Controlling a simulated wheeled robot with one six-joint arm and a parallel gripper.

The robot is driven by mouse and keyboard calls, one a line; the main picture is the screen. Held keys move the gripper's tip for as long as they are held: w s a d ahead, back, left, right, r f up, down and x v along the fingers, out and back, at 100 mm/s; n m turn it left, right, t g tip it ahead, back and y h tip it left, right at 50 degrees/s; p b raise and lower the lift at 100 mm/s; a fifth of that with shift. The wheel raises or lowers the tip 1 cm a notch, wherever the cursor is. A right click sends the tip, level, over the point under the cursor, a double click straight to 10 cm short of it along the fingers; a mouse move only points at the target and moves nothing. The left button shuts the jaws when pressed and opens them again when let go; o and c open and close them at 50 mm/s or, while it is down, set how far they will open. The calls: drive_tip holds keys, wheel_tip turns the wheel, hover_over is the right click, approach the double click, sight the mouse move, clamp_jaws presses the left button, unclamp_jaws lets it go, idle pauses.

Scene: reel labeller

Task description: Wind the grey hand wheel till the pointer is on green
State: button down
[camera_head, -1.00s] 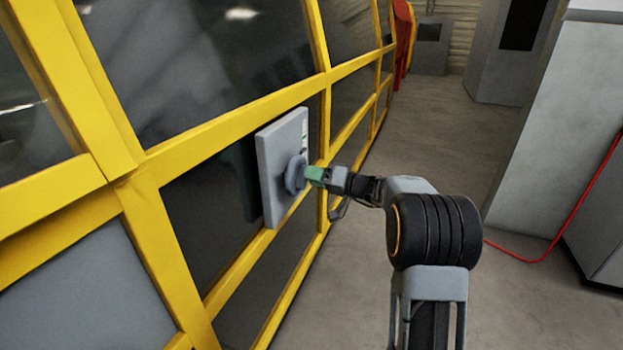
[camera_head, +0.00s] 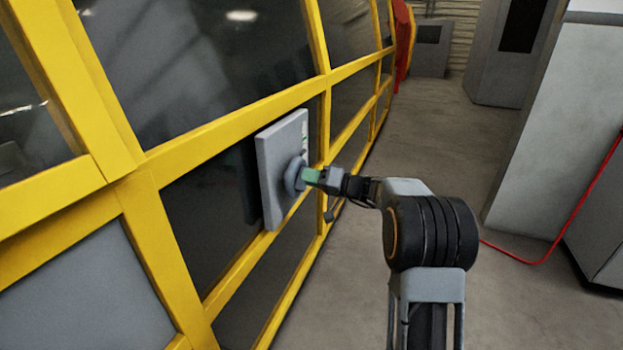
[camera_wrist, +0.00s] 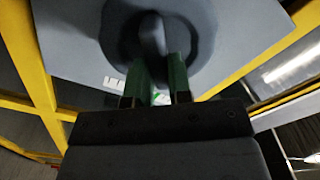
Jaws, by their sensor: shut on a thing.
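The grey hand wheel (camera_head: 293,173) sits on a light grey panel (camera_head: 272,190) fixed to the yellow frame. In the wrist view the wheel (camera_wrist: 121,35) is a dark ring with a paler bar across its middle. My gripper (camera_head: 307,176) reaches the wheel from the right, its green fingers on it. In the wrist view my gripper (camera_wrist: 160,62) is shut on the wheel's middle bar. A white scale strip (camera_head: 304,140) with a little green shows on the panel above the wheel. The pointer cannot be made out.
Yellow frame bars (camera_head: 240,119) with dark panes run along the left. A grey cabinet (camera_head: 557,130) stands at the right, with a red cable (camera_head: 540,261) on the floor beside it. The grey floor (camera_head: 425,130) between is clear.

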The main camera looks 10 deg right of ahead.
drive_tip(key=shift+m, duration=0.4)
drive_tip(key=m+p, duration=0.3)
drive_tip(key=m, duration=0.3)
drive_tip(key=m+p, duration=0.3)
drive_tip(key=m, duration=0.3)
drive_tip(key=f+m+p, duration=0.1)
drive_tip(key=m+p, duration=0.3)
drive_tip(key=m, duration=0.1)
drive_tip(key=shift+m, duration=0.4)
drive_tip(key=shift+s+f+m, duration=0.1)
drive_tip(key=shift+f+m, duration=0.05)
drive_tip(key=shift+m, duration=0.15)
drive_tip(key=c, duration=1)
unclamp_jaws()
drive_tip(key=shift+c, duration=0.2)
drive_tip(key=p+v, duration=0.1)
drive_tip(key=v, duration=1.2)
drive_tip(key=shift+s+d+p, duration=0.25)
drive_tip(key=shift+d+p, duration=0.1)
